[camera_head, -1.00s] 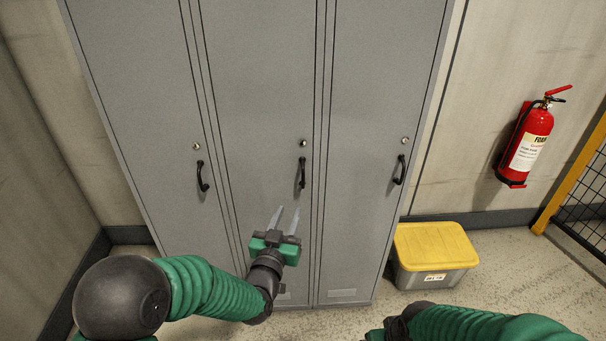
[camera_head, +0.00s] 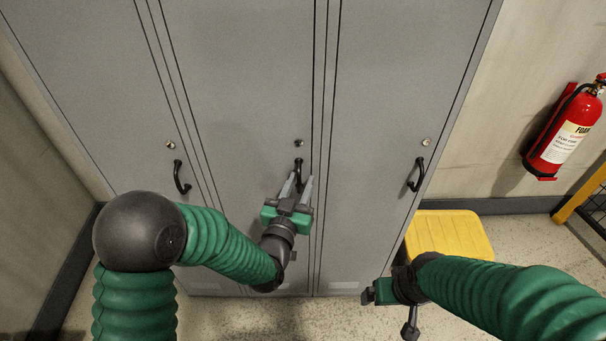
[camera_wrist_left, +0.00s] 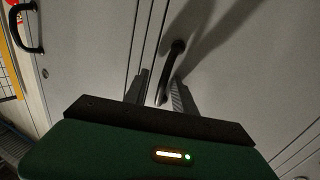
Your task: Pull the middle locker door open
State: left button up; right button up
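The middle locker door (camera_head: 240,90) is grey and looks closed, flush with its neighbours. Its black handle (camera_head: 298,171) is on the door's right side, below a round lock (camera_head: 299,142). My left gripper (camera_head: 300,184) is at the lower part of this handle, its two fingers apart. In the left wrist view the handle (camera_wrist_left: 172,62) runs down between the open fingertips (camera_wrist_left: 161,88); I cannot tell whether either finger touches it. My right gripper (camera_head: 376,292) is low in front of the lockers, away from the handles; its fingers are not clear.
The left locker door has a black handle (camera_head: 182,178), and the right one has another (camera_head: 416,174). A yellow-lidded box (camera_head: 449,233) stands on the floor right of the lockers. A red fire extinguisher (camera_head: 567,130) hangs on the right wall.

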pick_arm(q)
jog(key=shift+a, duration=0.1)
jog(key=shift+c, duration=0.3)
grip_shut()
dwell(0.9)
